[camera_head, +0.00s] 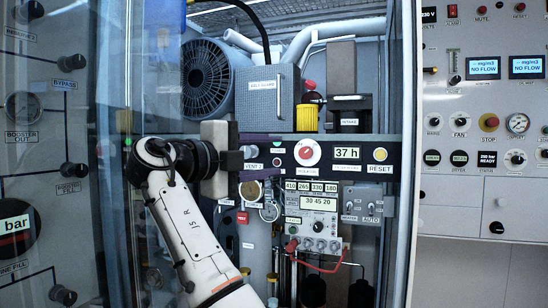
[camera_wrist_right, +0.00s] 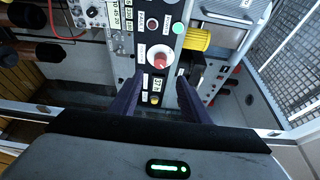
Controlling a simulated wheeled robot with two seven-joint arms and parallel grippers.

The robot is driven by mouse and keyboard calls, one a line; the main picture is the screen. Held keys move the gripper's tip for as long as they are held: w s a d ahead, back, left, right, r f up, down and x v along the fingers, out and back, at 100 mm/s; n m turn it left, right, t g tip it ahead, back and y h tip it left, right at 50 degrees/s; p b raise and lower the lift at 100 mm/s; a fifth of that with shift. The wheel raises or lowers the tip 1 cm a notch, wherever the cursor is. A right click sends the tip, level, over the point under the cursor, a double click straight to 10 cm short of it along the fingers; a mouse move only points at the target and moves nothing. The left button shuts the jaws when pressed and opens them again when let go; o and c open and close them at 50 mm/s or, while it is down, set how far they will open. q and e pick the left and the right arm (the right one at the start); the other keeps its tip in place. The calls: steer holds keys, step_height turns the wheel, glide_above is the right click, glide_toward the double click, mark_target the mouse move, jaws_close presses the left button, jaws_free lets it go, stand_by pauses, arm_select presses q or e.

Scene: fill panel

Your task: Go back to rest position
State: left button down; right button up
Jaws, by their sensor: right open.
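My right gripper (camera_head: 246,158) is in front of the control panel (camera_head: 278,153), its white arm rising from the bottom of the head view. Its two purple fingers also show in the right wrist view (camera_wrist_right: 158,88). They are apart with nothing held between them. Beyond them is the strip with the white-rimmed red knob (camera_wrist_right: 160,57) and a yellow button (camera_wrist_right: 155,99). In the head view that red knob (camera_head: 307,153) is right of the fingers, beside the "37 h" display (camera_head: 347,153). I cannot tell whether the fingers touch the panel. My left gripper is not in view.
A grey box with a handle (camera_head: 268,98) and a yellow cylinder (camera_head: 307,118) stand above the strip. Gauges (camera_head: 268,211) and a meter unit (camera_head: 318,215) are below. A glass door with gauges (camera_head: 50,150) is left, and a cabinet edge (camera_head: 405,150) right.

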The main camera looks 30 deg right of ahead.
stand_by(0.3)
steer(key=w+f+n+t+y, duration=0.2)
steer(key=w+f+n, duration=0.3)
steer(key=f, duration=0.7)
steer(key=w+f+n+t+y, duration=0.25)
steer(key=f+n, duration=0.35)
steer(key=f, duration=0.6)
steer(key=s+a+f+n+y, duration=0.1)
steer(key=f+n+y, duration=0.15)
steer(key=f, duration=0.55)
steer(key=s+f+n+y, duration=0.15)
steer(key=f+n, duration=0.25)
steer(key=f, duration=0.4)
steer(key=s+a+f+n+y, duration=0.1)
steer(key=s+f+n+y, duration=0.15)
steer(key=f, duration=0.65)
steer(key=s+a+f+n+y, duration=0.2)
steer(key=s+a+f+n, duration=0.15)
steer(key=s+f, duration=0.5)
steer(key=s+a+f+n+y, duration=0.25)
steer(key=s+f+n, duration=0.35)
steer(key=f, duration=0.4)
steer(key=s+a+f+n+y, duration=0.1)
steer(key=s+a+n+y, duration=0.1)
steer(key=s, duration=0.8)
steer(key=s+a+f+n+g+y, duration=0.1)
steer(key=s+a+f+n+y, duration=0.1)
steer(key=s, duration=0.9)
steer(key=shift+a+n, duration=0.55)
steer(key=shift+a, duration=0.15)
